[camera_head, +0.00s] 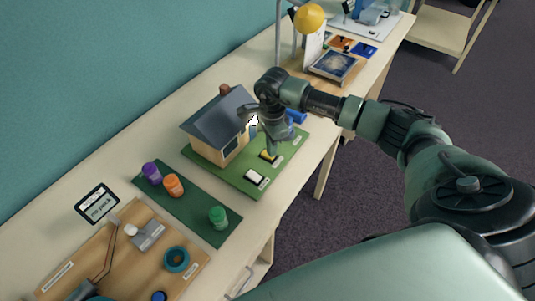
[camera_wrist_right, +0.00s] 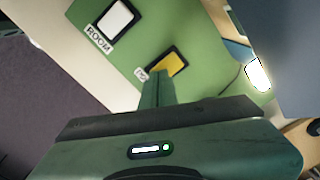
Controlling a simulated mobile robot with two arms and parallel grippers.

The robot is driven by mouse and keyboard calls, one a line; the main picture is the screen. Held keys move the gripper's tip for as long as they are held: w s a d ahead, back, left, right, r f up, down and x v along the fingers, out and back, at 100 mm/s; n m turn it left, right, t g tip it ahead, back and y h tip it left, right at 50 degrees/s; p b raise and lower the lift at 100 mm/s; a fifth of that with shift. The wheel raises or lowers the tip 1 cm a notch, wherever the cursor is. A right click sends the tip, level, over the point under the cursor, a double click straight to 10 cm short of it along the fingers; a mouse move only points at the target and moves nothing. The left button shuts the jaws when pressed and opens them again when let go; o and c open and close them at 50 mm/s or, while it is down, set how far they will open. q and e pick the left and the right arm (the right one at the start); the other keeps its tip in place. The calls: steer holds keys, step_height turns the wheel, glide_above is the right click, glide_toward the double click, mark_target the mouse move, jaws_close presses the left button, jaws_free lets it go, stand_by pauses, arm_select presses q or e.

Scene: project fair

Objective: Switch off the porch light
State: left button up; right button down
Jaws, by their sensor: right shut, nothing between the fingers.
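The model house (camera_head: 220,148) with a dark grey roof stands on a green board (camera_head: 228,178) on the bench. A small porch lamp (camera_head: 253,120) by its wall glows white; it also shows bright in the right wrist view (camera_wrist_right: 257,75). A yellow switch (camera_wrist_right: 168,64) in a dark frame sits on the board, its label partly hidden by my fingers. A white switch (camera_wrist_right: 115,19) labelled ROOM lies beside it. My right gripper (camera_head: 271,148) is shut and empty, fingertips pointing down close to the yellow switch; I cannot tell whether they touch.
A dark green mat (camera_head: 200,212) with purple, orange and green pots lies nearer, beside a wooden board (camera_head: 190,268) with tools. A blue cylinder (camera_head: 296,116) lies behind my right gripper.

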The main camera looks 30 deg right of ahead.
steer(key=shift+s+f+b, duration=0.1)
steer(key=shift+f+b, duration=0.4)
steer(key=shift+f, duration=0.1)
steer(key=shift+r, duration=0.15)
steer(key=shift+r+p, duration=0.65)
steer(key=shift+r, duration=0.25)
steer(key=shift+r+p, duration=1.3)
steer(key=shift+r, duration=1.2)
